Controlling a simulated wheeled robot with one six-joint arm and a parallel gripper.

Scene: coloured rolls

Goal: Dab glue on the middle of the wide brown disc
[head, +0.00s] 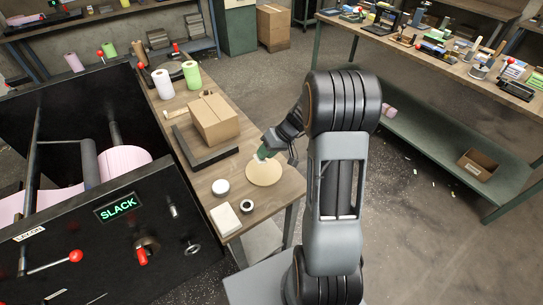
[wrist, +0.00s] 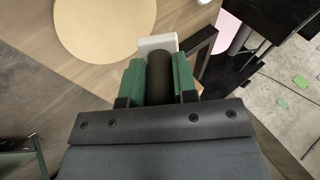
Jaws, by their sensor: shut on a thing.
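The wide brown disc (head: 263,172) lies flat on the wooden workbench, near its right edge. It fills the upper left of the wrist view (wrist: 95,22) and its middle is bare there. My gripper (head: 268,149) is above the disc's far edge in the head view. In the wrist view its green fingers (wrist: 158,80) are shut on a dark cylinder (wrist: 159,72), whose far end points past the disc's right side. A pale block shows just beyond the cylinder; I cannot tell whether it belongs to it. No glue is visible on the disc.
On the workbench (head: 190,115) are a cardboard box (head: 214,119), a dark angled bar (head: 205,158), a white round lid (head: 220,187), a black ring (head: 246,206) and a white pad (head: 225,219). A black machine (head: 110,235) with a pink roll stands at left.

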